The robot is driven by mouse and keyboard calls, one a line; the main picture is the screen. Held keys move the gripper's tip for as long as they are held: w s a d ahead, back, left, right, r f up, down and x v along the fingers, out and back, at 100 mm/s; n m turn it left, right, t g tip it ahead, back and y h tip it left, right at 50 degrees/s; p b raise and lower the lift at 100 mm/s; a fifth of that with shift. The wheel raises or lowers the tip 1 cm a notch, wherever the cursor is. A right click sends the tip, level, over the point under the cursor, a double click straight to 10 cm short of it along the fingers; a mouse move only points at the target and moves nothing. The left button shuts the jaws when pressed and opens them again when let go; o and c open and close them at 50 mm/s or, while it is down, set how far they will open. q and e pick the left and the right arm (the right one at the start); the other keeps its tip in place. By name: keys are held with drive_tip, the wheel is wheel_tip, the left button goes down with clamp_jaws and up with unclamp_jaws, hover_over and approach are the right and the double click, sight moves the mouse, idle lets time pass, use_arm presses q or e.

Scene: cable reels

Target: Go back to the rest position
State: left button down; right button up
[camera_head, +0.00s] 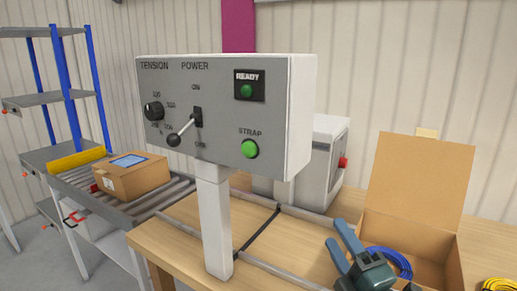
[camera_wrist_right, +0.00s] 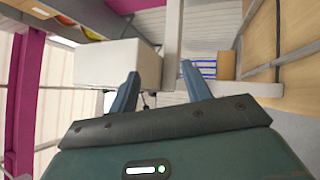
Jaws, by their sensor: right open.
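My right gripper (camera_head: 333,232) is at the lower right of the head view, above the wooden table (camera_head: 180,250), with its two blue fingers apart and nothing between them. In the right wrist view its open fingers (camera_wrist_right: 160,70) point toward the white control box (camera_wrist_right: 110,62) and its post. The control box (camera_head: 215,110) stands on a white post to the left of the gripper in the head view, apart from it. It carries a dial, a power lever with a black knob (camera_head: 174,141), a green button and a green light marked READY. My left gripper is not in view.
An open cardboard box (camera_head: 415,190) stands behind the right gripper. A blue cable coil (camera_head: 390,262) lies close to the gripper, and a yellow coil (camera_head: 500,285) sits at the corner. A closed carton (camera_head: 132,175) rests on the roller conveyor (camera_head: 150,203) at left.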

drive_tip(key=s+d+f+m+g+h, duration=0.35)
drive_tip(key=d+f+m+h, duration=0.3)
drive_tip(key=f+m, duration=0.35)
drive_tip(key=s+f+m+g, duration=1)
drive_tip(key=s+f+g, duration=0.4)
drive_tip(key=s, duration=0.5)
drive_tip(key=w+a+f+t+y, duration=0.3)
drive_tip(key=w+a+f+t, duration=0.2)
drive_tip(key=a+f+t, duration=0.1)
drive_tip(key=shift+w+a+f+n+t+p, duration=0.15)
drive_tip(key=shift+a+f+n+t+p, duration=0.2)
drive_tip(key=shift+f+t, duration=0.4)
drive_tip(key=shift+c, duration=0.3)
